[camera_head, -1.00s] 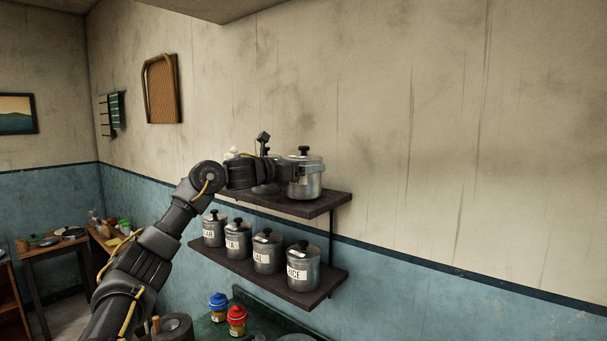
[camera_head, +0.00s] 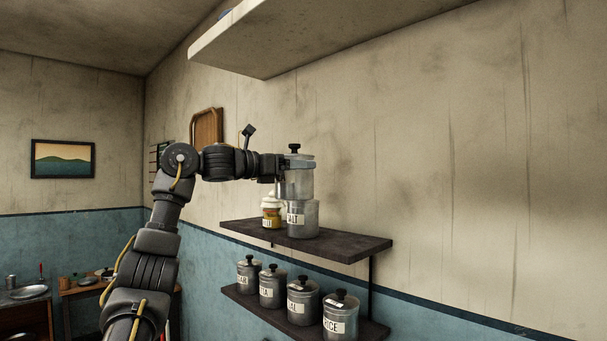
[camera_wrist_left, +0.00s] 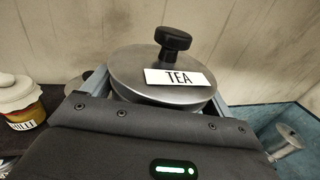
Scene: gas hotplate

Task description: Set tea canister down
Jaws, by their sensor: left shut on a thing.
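The tea canister (camera_head: 298,184) is a metal pot with a black knob, held upright in the air above the upper shelf (camera_head: 340,245). In the left wrist view, its lid (camera_wrist_left: 130,68) bears a TEA label. My left gripper (camera_head: 295,163) is shut on it, with one finger on each side of the lid in the wrist view. A salt canister (camera_head: 302,220) stands on the upper shelf just below the tea canister in the head view; I cannot tell whether they touch. My right gripper is not in view.
A chilli jar (camera_head: 271,213) stands left of the salt canister. The right part of the upper shelf is bare. The lower shelf (camera_head: 255,308) holds several canisters, including rice (camera_head: 341,318). A pale overhead slab (camera_head: 290,45) juts out above.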

